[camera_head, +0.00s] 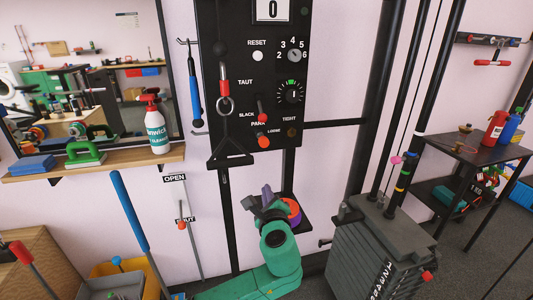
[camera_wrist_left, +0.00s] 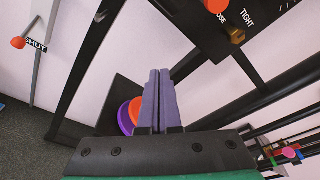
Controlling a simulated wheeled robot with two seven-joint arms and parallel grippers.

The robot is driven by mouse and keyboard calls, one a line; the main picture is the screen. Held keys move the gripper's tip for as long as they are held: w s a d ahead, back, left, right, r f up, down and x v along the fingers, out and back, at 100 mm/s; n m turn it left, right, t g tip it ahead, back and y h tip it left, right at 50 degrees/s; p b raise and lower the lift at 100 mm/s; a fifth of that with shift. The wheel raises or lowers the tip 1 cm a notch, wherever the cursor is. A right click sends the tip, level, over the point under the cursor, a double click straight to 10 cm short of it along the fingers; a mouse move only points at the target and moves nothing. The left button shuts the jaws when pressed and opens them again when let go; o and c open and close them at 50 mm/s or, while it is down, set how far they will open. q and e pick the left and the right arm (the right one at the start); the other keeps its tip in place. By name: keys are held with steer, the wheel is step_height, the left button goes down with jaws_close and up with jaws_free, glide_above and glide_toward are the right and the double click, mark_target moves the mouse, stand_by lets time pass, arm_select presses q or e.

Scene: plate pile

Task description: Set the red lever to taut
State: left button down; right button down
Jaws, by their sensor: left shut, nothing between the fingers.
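A black panel (camera_head: 228,28) on the wall carries the words TAUT, PARK, LOOSE and TIGHT. A small red handle (camera_head: 261,106) stands on it, below and right of TAUT. A round orange-red knob (camera_head: 263,141) sits below it, near LOOSE; this knob also shows at the top of the left wrist view (camera_wrist_left: 217,4). I cannot tell for certain whether the two are one lever. My left gripper (camera_head: 267,194) is below the panel, apart from both, its purple fingers shut together and empty. In the left wrist view the fingers (camera_wrist_left: 158,80) touch each other. My right gripper is out of view.
A black triangular handle (camera_head: 230,161) hangs from a red-sleeved hook in front of the panel. Purple and orange discs (camera_head: 293,211) lie behind my fingers. A weight stack (camera_head: 375,255) with black posts stands right. A separate OPEN/SHUT lever (camera_head: 181,224) is at left.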

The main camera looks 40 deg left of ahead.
mark_target(261, 109)
arm_select(q)
step_height(261, 109, up, 11)
steer(key=w+m+t+y, duration=0.1)
steer(key=m+t+y, duration=0.2)
steer(key=m+y, duration=0.1)
steer(key=shift+w+m, duration=0.4)
steer(key=shift+m, duration=0.4)
steer(key=shift+a+r, duration=0.1)
steer(key=p+x, duration=0.2)
steer(key=x, duration=0.8)
